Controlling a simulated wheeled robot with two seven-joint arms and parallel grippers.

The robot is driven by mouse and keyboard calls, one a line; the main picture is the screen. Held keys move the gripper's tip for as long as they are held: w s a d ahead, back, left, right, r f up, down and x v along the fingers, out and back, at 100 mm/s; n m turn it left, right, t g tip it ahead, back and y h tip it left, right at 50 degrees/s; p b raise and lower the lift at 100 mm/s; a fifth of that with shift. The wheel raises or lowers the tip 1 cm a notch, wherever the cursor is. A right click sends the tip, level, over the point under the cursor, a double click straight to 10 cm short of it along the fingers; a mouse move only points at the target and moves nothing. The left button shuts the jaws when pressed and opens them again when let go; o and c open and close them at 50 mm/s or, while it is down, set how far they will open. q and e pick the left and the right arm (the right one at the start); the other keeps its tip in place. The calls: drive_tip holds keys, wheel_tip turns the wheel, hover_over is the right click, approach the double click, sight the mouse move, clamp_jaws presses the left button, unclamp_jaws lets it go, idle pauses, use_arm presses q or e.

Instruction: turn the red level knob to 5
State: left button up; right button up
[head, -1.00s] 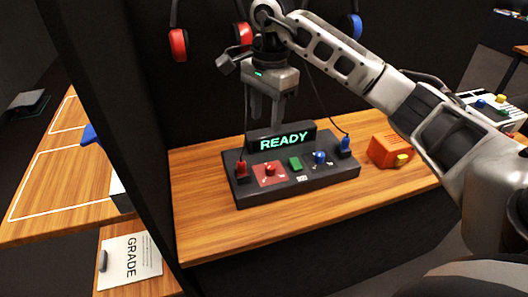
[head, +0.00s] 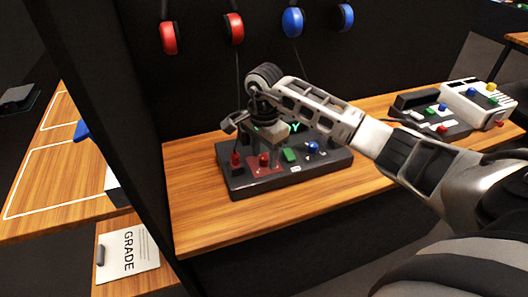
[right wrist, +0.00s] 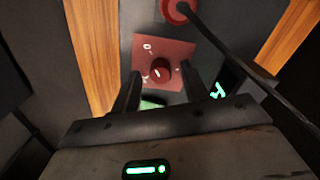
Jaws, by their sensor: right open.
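The red level knob (right wrist: 160,71) sits on a red plate (right wrist: 182,50) with small white marks, on the dark control panel (head: 318,174). The knob has a pale pointer line; I cannot read which number it faces. In the head view the knob (head: 264,161) is partly covered by my right gripper (head: 262,154). The right gripper is above the panel, pointing down and open. In the right wrist view its two fingers (right wrist: 160,80) stand apart, one on each side of the knob; I cannot tell whether they touch it. My left gripper is out of view.
A green button (head: 290,155) and a blue knob (head: 312,147) sit right of the red plate. A red plug (head: 236,159) with a cord is at its left. The display is mostly hidden by my arm. Headphones (head: 234,29) hang behind. More panels (head: 478,105) stand far right.

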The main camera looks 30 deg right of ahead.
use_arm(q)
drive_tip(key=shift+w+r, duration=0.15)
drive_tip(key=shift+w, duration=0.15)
use_arm(e)
drive_tip(key=shift+f, duration=0.25)
clamp_jaws()
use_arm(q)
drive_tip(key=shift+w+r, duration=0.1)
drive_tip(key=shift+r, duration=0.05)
